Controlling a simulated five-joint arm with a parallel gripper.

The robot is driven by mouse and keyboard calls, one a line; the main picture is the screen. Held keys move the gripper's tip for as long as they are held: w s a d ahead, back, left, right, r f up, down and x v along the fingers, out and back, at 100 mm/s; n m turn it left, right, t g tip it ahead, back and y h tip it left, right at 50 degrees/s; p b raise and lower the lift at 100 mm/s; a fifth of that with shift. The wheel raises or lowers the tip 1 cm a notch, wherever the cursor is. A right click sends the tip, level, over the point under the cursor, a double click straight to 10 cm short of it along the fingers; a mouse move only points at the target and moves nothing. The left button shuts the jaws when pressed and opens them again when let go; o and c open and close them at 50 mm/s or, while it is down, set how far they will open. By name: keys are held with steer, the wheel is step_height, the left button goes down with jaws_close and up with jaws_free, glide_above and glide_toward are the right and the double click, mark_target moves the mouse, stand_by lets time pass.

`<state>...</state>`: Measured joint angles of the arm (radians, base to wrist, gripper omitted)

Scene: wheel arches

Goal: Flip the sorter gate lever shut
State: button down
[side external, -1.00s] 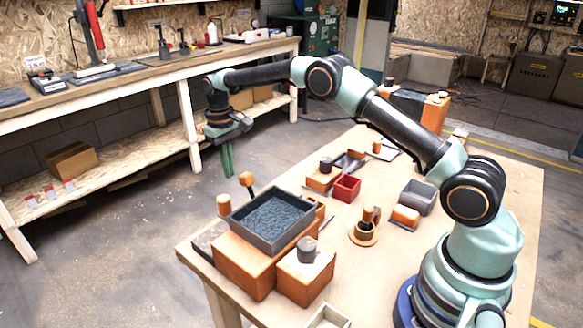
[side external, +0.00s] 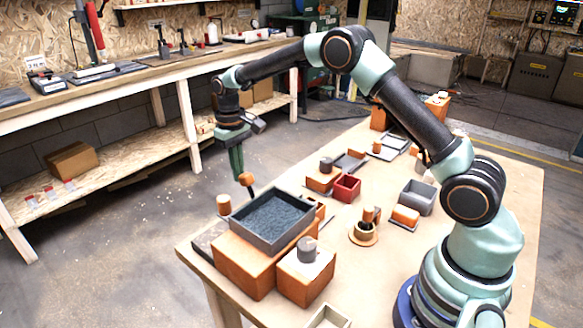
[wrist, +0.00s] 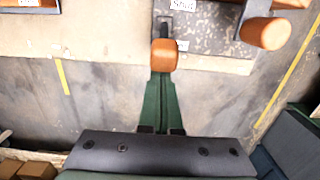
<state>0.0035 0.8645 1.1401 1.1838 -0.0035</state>
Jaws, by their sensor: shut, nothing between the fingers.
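The sorter gate lever has an orange knob (side external: 246,179) on a dark stalk, standing behind the grey tray in the side view. In the wrist view the orange knob (wrist: 164,54) is at top centre, its stalk running up to a dark plate. A label there seems to read "Shut" (wrist: 183,5). My gripper (side external: 238,173) is shut and empty, its green fingers pointing down just left of the knob in the side view. In the wrist view the fingertips (wrist: 161,76) meet the knob's lower edge in the picture. I cannot tell whether they touch it.
The grey tray (side external: 293,235) of dark blue material sits on an orange block (side external: 240,263). An orange cylinder (side external: 223,205) stands left of the lever and shows right of it in the wrist view (wrist: 264,33). A red bin (side external: 346,189) and grey bin (side external: 417,197) stand farther right.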

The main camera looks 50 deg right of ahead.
mark_target(250, 177)
steer(key=shift+s+r, duration=0.1)
steer(key=shift+s, duration=0.05)
steer(key=shift+s+r+t, duration=0.35)
steer(key=shift+s+t, duration=0.35)
steer(key=shift+t, duration=0.2)
steer(key=shift+s+r+t, duration=0.3)
steer(key=shift+s+t, duration=0.35)
steer(key=shift+t, duration=0.25)
steer(key=s+t, duration=0.2)
steer(key=shift+s+r+t, duration=0.15)
steer(key=shift+s+t, duration=0.05)
steer(key=shift+t, duration=0.1)
steer(key=shift+s, duration=0.45)
steer(key=shift+w+r, duration=0.1)
steer(key=shift+r, duration=0.7)
